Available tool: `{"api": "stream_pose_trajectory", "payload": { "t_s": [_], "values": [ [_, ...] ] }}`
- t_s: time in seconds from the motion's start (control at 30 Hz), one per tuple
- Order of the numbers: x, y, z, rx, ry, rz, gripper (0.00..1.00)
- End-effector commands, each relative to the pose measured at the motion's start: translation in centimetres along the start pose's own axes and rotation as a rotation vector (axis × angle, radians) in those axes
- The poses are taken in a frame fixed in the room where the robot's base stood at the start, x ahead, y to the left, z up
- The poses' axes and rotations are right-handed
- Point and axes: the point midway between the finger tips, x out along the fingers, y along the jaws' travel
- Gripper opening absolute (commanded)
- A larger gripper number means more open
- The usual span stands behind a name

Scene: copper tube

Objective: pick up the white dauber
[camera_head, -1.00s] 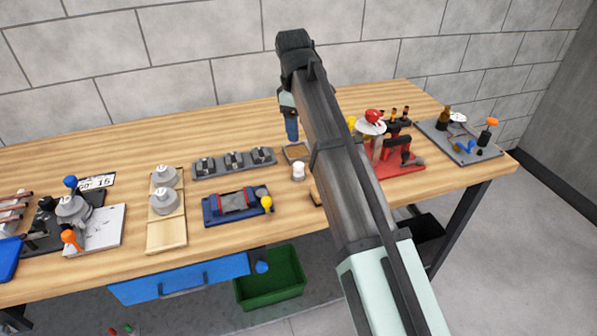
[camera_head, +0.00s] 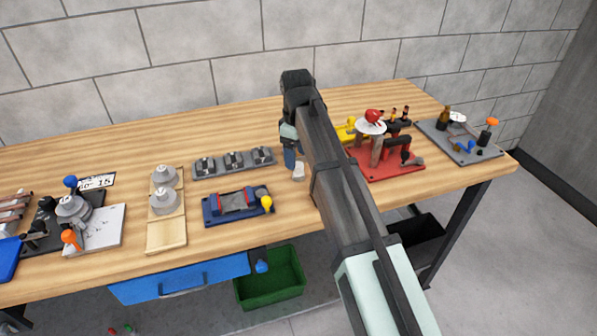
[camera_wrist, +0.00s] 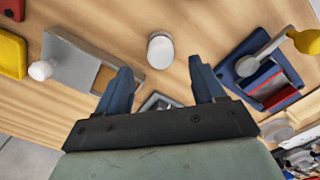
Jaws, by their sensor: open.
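A short white cylinder, which looks like the white dauber (camera_head: 298,174), stands on the wooden table. In the wrist view, the white dauber (camera_wrist: 160,48) shows from above with its round pale top, just beyond the gap between the fingers. My gripper (camera_wrist: 161,70) has its two blue fingers wide apart with nothing between them. In the head view, my gripper (camera_head: 290,163) points down right by the dauber, and its finger and arm partly cover that area. I cannot tell the remaining height or whether they touch.
In the wrist view, a grey holder (camera_wrist: 85,62) with a white knob (camera_wrist: 41,70) lies left of the dauber. A blue vise (camera_head: 232,206) with a yellow knob stands left in the head view, a red-based fixture (camera_head: 388,168) right. Bare table lies in front of the dauber.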

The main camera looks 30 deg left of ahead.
Motion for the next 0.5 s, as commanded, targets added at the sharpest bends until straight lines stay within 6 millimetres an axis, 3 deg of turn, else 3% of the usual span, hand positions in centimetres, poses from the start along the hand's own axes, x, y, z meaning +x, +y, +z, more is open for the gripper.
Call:
{"api": "stream_pose_trajectory", "payload": {
  "t_s": [0.5],
  "values": [
    [5.0,-0.2,0.5,0.000,0.000,0.000,0.69]
  ]
}}
